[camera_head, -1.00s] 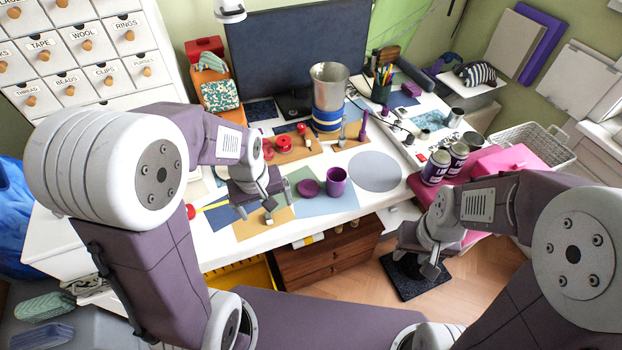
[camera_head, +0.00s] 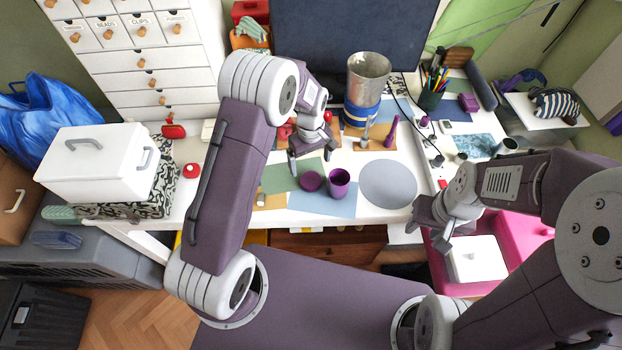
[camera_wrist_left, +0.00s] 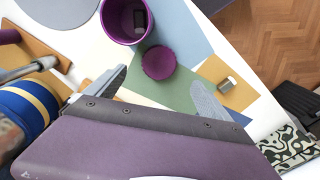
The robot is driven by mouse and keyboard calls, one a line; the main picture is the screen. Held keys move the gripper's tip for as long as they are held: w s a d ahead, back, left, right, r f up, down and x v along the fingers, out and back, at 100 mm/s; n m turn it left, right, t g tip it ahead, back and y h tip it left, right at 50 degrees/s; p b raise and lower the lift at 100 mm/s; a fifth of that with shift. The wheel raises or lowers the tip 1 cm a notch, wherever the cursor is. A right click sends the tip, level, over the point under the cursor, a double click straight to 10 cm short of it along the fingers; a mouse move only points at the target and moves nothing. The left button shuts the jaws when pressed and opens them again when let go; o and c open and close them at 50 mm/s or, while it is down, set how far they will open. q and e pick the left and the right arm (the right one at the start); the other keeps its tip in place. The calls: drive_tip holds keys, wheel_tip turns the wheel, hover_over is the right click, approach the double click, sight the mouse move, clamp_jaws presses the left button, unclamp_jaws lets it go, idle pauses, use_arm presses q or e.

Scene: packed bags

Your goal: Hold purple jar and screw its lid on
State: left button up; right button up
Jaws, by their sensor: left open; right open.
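The purple jar (camera_head: 339,182) stands upright and open on a light blue mat (camera_head: 325,203). Its round purple lid (camera_head: 311,181) lies apart from it, just to its left. In the left wrist view, the jar (camera_wrist_left: 122,36) has a dark shape inside, and the lid (camera_wrist_left: 159,62) lies beside it. My left gripper (camera_head: 309,163) is open and empty, above and just behind the lid; both fingers show in the left wrist view (camera_wrist_left: 160,90). My right gripper (camera_head: 427,233) is open and empty near the table's front right, well right of the jar.
A grey round mat (camera_head: 388,184) lies clear to the right of the jar. A metal cup on a blue-banded roll (camera_head: 362,113) stands behind. A pink tray with a white box (camera_head: 476,259) is at the right, near my right gripper. A green mat (camera_head: 279,178) lies left of the lid.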

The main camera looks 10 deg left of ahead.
sight(311, 180)
use_arm(q)
wheel_tip(311, 180, down, 4)
drive_tip(key=shift+r, duration=0.1)
drive_tip(key=shift+w+d, duration=0.1)
wheel_tip(311, 180, down, 5)
drive_tip(key=shift+f+p, duration=0.15)
drive_tip(key=shift+p, duration=0.15)
idle(0.5)
drive_tip(key=c, duration=1.4)
